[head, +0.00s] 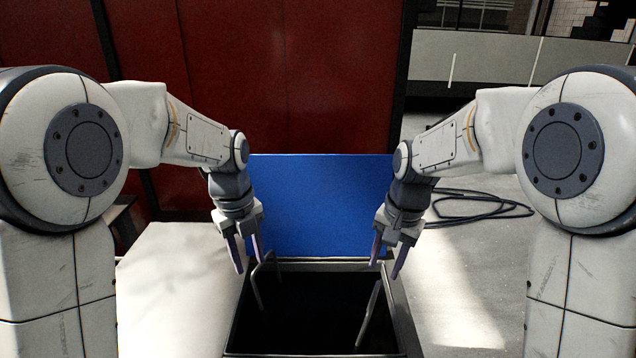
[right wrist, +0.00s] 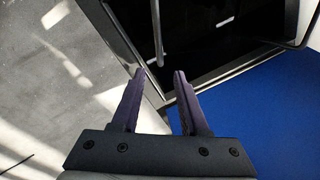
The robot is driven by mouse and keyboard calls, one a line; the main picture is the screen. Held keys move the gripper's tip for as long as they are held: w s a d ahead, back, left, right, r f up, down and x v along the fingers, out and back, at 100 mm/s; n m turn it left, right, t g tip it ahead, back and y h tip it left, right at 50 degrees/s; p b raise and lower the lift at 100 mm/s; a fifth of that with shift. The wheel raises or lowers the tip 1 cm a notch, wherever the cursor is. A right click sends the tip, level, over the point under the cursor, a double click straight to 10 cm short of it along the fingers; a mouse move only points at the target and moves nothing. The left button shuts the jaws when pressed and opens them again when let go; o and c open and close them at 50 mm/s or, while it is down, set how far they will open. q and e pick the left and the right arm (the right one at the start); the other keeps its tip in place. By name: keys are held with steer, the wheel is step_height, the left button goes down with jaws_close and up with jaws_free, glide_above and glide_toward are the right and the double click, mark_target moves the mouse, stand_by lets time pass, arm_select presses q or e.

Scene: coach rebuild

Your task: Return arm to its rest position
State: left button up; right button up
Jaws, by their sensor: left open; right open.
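My left gripper (head: 245,258) is open and empty, pointing down near the left side of a black open-topped box (head: 408,318). My right gripper (head: 385,258) is open and empty, pointing down near the box's right side. In the right wrist view the right gripper's purple fingers (right wrist: 158,88) are spread apart with nothing between them. Both arms are bent and reach inward in a near mirror pose.
A blue panel (head: 320,205) stands upright behind the box. Thin metal bars (head: 368,315) show at the box opening; its dark inside is hard to make out. A red wall (head: 290,80) stands behind. Black cable (head: 480,205) lies on the floor at right.

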arm_select(q)
steer(key=s+d+r+n+p, duration=0.2)
steer(key=s+d+n+p, duration=0.1)
steer(key=s+n, duration=0.4)
steer(key=s+d+r+n+p, duration=0.3)
steer(key=s+n, duration=0.4)
steer(key=s, duration=0.2)
steer(key=s+d+r+n+p, duration=0.2)
steer(key=s+d+n+p, duration=0.1)
steer(key=s+n, duration=0.4)
steer(key=shift+s+r+h, duration=0.3)
steer(key=shift+s, duration=0.8)
arm_select(e)
steer(key=s+a+r+n, duration=0.2)
steer(key=s+r+n, duration=0.1)
steer(key=s, duration=0.5)
steer(key=s+a+r+n, duration=0.3)
steer(key=s+n, duration=0.3)
steer(key=s, duration=0.2)
steer(key=s+a+r+n, duration=0.2)
steer(key=s+n, duration=0.3)
steer(key=s, duration=0.3)
steer(key=shift+s+a+r+g, duration=0.4)
steer(key=shift+a, duration=0.25)
arm_select(q)
steer(key=shift+d, duration=0.1)
